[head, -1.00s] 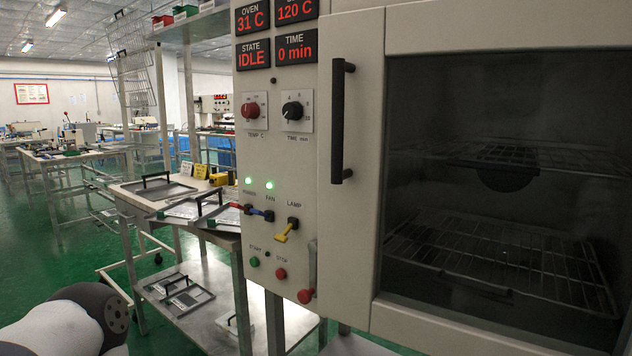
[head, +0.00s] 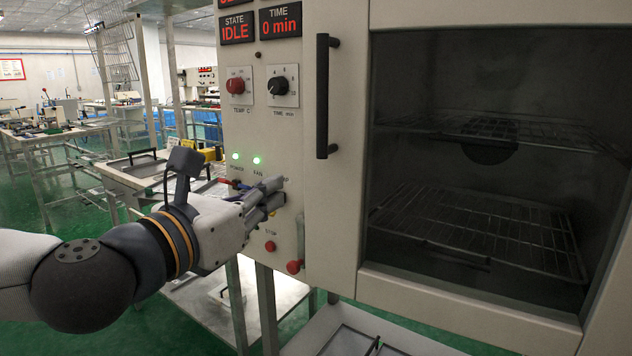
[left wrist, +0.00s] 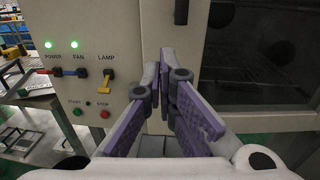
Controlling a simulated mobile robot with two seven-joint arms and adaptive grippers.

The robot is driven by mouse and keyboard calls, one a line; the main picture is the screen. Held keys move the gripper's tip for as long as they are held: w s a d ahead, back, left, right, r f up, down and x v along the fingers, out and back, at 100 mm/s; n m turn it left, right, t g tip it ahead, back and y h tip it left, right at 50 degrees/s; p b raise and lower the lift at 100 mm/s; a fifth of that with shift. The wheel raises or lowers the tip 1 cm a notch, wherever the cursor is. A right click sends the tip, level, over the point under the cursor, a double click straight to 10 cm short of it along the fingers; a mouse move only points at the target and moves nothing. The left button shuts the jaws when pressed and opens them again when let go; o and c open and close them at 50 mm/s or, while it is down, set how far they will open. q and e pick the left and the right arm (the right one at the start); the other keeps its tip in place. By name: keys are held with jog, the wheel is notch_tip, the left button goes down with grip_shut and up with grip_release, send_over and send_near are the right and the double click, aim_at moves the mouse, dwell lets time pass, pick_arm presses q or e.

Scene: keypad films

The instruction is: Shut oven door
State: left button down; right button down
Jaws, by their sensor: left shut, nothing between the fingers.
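The oven door (head: 341,190) is a cream frame around a dark window (head: 490,130), with an upright black handle (head: 325,95) on its left side. It looks closed or nearly so against the control panel; I cannot tell whether a small gap is left. The door also shows at the right of the left wrist view (left wrist: 222,95). My left gripper (head: 281,192) is shut and empty, in front of the lower control panel (head: 262,135), left of the door and below its handle. In the wrist view its fingertips (left wrist: 165,72) point at the door's left edge area. My right gripper is not in view.
The panel carries a red knob (head: 236,86), a black knob (head: 278,85), switches including a yellow lamp lever (left wrist: 106,82), and a red stop button (head: 270,246). A red-ended part (head: 294,267) sits by the door's lower left. Wire racks (head: 480,230) are inside the oven.

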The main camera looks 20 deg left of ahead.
pick_arm(q)
jog(key=f+b, duration=0.1)
send_near(312, 168)
jog(key=w+d, duration=0.2)
jog(key=w, duration=0.1)
jog(key=w+d, duration=0.1)
jog(key=w, duration=0.1)
jog(key=shift+r, duration=0.4)
jog(key=shift+w+d, duration=0.2)
jog(key=shift+w, duration=0.5)
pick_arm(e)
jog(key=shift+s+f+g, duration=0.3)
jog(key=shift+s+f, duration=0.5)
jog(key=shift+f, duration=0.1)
